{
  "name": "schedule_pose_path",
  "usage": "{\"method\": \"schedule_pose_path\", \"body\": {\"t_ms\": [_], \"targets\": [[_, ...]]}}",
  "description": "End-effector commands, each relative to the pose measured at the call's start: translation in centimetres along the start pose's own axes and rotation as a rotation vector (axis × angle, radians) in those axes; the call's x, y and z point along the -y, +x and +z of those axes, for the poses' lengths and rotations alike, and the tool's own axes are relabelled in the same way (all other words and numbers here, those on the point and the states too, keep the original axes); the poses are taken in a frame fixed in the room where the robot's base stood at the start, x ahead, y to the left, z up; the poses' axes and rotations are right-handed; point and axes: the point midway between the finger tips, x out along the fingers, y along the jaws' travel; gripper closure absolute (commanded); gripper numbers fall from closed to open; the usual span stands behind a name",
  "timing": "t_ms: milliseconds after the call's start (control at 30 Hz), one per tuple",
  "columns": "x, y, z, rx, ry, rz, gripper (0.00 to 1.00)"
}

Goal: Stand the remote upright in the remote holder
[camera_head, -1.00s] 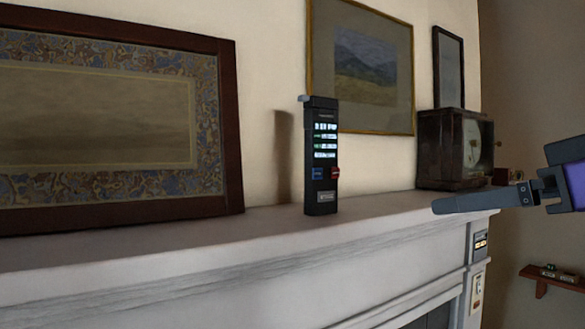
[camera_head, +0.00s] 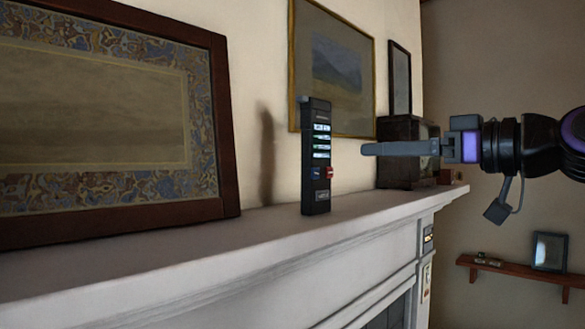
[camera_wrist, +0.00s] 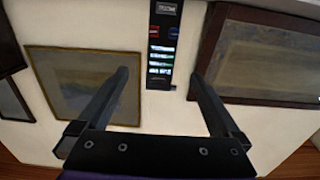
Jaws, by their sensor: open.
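The remote (camera_head: 318,160) is a tall black device with lit rows and a blue and a red button. It stands upright on the white mantel. In the wrist view the remote (camera_wrist: 163,48) appears upside down at the top, its upper end between the lines of the two fingers. My gripper (camera_head: 367,149) is open and empty, pointing left, and appears just right of the remote at mid height. The wrist view shows its fingers (camera_wrist: 159,76) spread, one either side of the remote's line. I cannot make out a separate remote holder.
A large framed picture (camera_head: 105,120) leans at left on the mantel (camera_head: 200,252). A gold-framed picture (camera_head: 335,65) hangs behind the remote. A dark box clock (camera_head: 398,165) stands at the mantel's right end. A wall shelf (camera_head: 525,272) is low at right.

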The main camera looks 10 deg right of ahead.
Motion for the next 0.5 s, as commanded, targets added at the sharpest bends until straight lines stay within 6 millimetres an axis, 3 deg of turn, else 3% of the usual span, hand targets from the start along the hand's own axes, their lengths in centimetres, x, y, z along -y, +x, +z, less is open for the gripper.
{"method": "schedule_pose_path", "body": {"t_ms": [233, 500], "targets": [[-0.6, 1.1, -0.2, -0.01, 0.002, -0.005, 0.0], [-0.4, 6.8, -0.3, -0.008, 0.001, -0.007, 0.0]]}}
